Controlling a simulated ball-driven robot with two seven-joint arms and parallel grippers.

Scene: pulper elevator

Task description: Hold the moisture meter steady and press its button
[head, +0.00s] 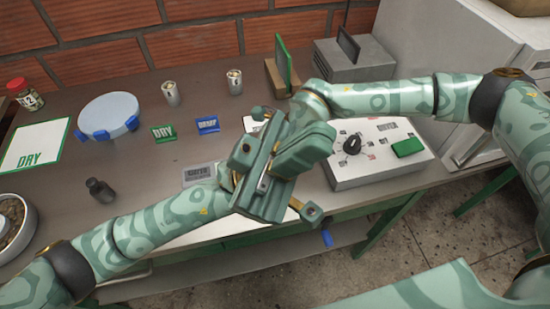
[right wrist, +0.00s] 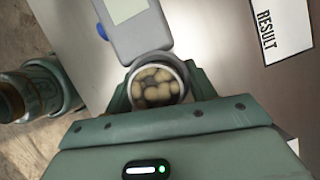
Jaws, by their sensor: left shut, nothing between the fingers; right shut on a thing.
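The moisture meter (right wrist: 135,38) shows in the right wrist view as a grey body with a pale screen and a round cup of beans (right wrist: 158,85). A blue part (right wrist: 102,32) sticks out at its left edge, probably the button. My right gripper (right wrist: 158,92) is shut on the meter around the cup end. My left gripper (head: 262,182) is shut and empty, crossing my right gripper in the head view. The grippers hide the meter there. I cannot tell whether the left fingertips touch it.
A white RESULT card (right wrist: 278,30) lies beside the meter. A control box (head: 378,165) with a dial and green button stands at right.

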